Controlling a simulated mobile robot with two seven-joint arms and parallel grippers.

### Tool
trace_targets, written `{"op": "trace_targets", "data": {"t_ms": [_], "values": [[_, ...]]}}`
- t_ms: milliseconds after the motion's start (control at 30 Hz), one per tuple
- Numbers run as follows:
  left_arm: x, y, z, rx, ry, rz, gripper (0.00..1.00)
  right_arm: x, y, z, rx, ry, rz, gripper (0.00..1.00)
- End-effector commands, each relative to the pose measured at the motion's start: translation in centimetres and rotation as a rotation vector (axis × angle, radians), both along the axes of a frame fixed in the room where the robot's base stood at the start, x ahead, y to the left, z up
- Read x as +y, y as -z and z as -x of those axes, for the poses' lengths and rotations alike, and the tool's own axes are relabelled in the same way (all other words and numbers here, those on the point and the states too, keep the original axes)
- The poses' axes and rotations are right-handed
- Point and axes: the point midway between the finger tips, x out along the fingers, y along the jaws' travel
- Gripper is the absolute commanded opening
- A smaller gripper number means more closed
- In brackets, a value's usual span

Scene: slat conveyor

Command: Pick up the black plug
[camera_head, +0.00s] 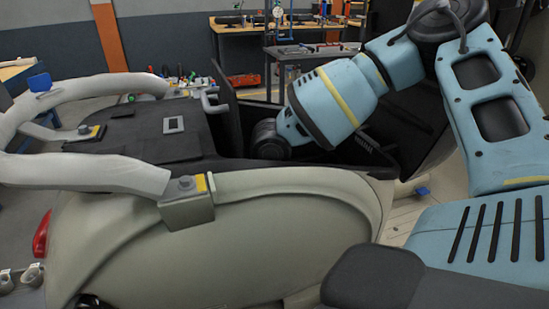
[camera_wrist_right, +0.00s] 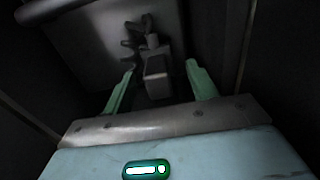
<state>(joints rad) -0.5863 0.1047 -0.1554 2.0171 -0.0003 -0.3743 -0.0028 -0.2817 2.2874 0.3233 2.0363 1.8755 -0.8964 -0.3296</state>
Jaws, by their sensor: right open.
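In the right wrist view a dark block-shaped piece, which looks like the black plug (camera_wrist_right: 157,78), stands between the two pale green fingers of my right gripper (camera_wrist_right: 160,68). The fingers are apart, with dark gaps on both sides of the piece, and do not appear to touch it. Jagged dark parts show just beyond it. The view is dim, so its exact shape is hard to tell. In the head view my right arm reaches down into a dark opening behind the pale vehicle body, which hides my right gripper and the plug. My left gripper is not in view.
The pale vehicle body (camera_head: 250,235) with its thick grey tube rail (camera_head: 85,172) fills the front and left. Dark walls (camera_wrist_right: 270,70) stand close around my right gripper. A black flat surface (camera_head: 140,130) lies left of my arm. Workbenches (camera_head: 305,50) stand behind.

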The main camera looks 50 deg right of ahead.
Motion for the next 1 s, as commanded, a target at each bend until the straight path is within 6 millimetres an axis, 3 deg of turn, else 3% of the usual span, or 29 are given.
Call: {"op": "trace_targets", "data": {"t_ms": [300,667,1000], "values": [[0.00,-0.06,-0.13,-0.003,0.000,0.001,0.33,0.00,0.44,-0.01,-0.001,0.000,0.000,0.57],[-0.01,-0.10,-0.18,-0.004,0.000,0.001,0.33,0.00,0.41,-0.02,-0.001,0.000,0.000,0.10],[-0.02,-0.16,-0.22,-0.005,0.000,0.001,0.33,0.00,0.06,-0.08,-0.004,0.000,0.000,0.09]]}}
